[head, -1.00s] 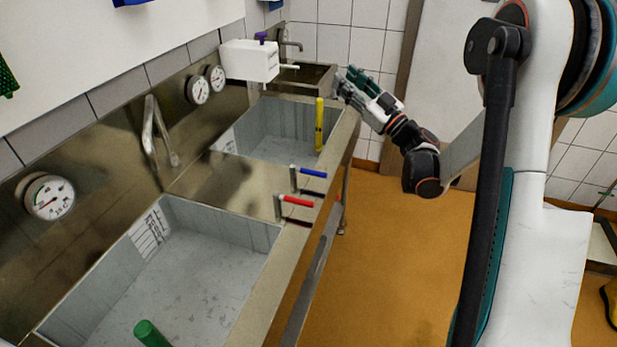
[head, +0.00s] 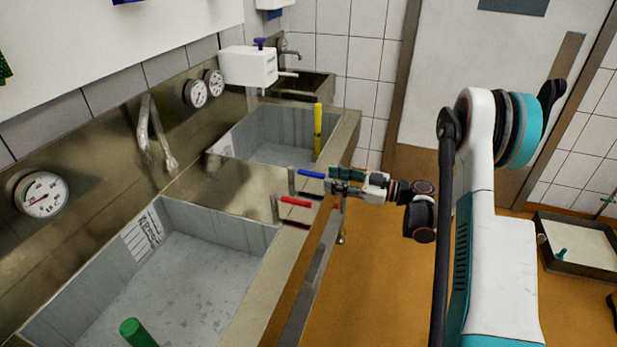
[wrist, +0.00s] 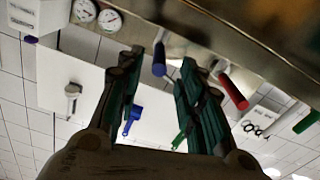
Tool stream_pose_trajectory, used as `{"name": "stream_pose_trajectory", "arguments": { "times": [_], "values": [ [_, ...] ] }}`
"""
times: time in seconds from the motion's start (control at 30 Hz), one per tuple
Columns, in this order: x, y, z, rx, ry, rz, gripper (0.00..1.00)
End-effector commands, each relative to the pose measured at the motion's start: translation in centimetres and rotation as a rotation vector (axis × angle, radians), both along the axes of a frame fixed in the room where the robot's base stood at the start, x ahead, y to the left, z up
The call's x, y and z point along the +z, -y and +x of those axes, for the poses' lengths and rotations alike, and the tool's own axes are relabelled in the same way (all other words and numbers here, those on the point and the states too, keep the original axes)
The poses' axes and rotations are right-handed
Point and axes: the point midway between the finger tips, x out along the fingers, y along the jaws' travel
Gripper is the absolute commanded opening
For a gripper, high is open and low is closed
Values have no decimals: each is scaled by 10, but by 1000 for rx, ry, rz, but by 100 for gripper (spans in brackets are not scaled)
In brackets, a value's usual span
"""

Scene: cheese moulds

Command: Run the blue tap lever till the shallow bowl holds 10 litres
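The blue tap lever (head: 311,174) sticks out from the front rim of the steel bench, just beyond the red lever (head: 295,201). My gripper (head: 334,180) is at the free end of the blue lever. In the wrist view my gripper (wrist: 158,92) is open, with the blue lever (wrist: 159,60) pointing into the gap between its fingers; contact cannot be told. A near basin (head: 250,235) with a green pipe and a far basin (head: 338,150) with a yellow pipe are sunk in the bench. The spout (head: 148,130) hangs over the bench. I see no water running or standing.
Dial gauges (head: 42,195) sit on the back panel. A scale (head: 142,234) marks the near basin's wall. The red lever (wrist: 233,90) is just right of my fingers in the wrist view. Orange floor (head: 385,290) right of the bench is clear.

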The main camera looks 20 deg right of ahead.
Motion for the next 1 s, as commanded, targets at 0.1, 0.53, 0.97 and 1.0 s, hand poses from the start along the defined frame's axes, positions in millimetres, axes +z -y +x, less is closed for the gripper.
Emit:
{"name": "stream_pose_trajectory", "arguments": {
  "times": [0.1,0.53,0.97,1.0],
  "values": [
    [-2,-21,13,3,0,0,35],
    [0,-69,45,0,1,0,35],
    [1,-72,47,-1,1,0,19],
    [1,-72,47,-1,1,0,10]
  ]
}}
